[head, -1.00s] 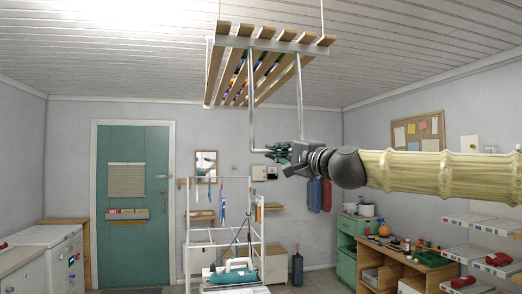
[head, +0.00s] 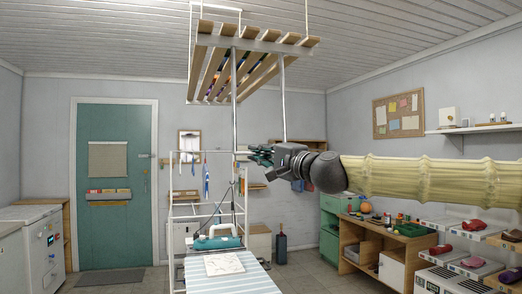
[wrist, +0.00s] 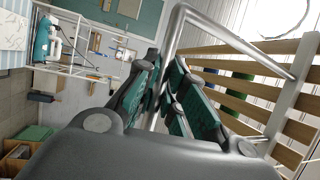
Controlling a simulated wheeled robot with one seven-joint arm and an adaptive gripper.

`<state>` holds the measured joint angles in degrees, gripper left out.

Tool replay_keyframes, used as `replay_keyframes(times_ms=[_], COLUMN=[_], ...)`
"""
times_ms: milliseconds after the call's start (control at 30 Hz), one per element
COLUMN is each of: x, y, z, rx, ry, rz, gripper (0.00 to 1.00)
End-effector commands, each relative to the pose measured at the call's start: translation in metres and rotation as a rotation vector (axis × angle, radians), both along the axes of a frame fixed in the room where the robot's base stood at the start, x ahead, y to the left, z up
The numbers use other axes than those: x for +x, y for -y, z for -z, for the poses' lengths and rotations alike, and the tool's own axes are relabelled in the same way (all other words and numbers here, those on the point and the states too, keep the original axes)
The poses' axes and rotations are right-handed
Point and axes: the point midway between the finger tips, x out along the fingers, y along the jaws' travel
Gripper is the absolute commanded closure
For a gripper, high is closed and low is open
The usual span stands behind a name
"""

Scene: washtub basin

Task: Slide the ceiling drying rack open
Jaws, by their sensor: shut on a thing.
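The ceiling drying rack (head: 262,41), with wooden slats and a pale metal frame, hangs below the white board ceiling. A U-shaped metal handle (head: 283,100) hangs from it; its lower bar is partly hidden by my gripper (head: 262,156). In the wrist view, the handle (wrist: 168,50) passes between the green-padded fingers of my gripper (wrist: 165,92), which are shut on it. The rack's slats (wrist: 245,75) show to the right there. Colored items show between the slats.
An ironing board (head: 215,281) with a teal iron (head: 217,242) stands below, beside a white wire stand (head: 177,215). Workbench (head: 375,240) and loaded shelves (head: 470,258) lie at right. White appliances (head: 42,243) stand at left.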

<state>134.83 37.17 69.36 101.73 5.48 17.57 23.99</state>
Motion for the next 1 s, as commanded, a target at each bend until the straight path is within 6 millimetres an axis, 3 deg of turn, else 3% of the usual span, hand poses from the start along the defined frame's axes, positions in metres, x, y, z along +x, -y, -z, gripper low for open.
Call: replay_keyframes(times_ms=[33,1000], x=[0.000,-0.001], y=[-0.001,-0.001], z=[0.022,0.223], rx=[-0.003,-0.002], ry=[-0.003,-0.005], rz=[-0.004,-0.004], gripper=[1.00,1.00])
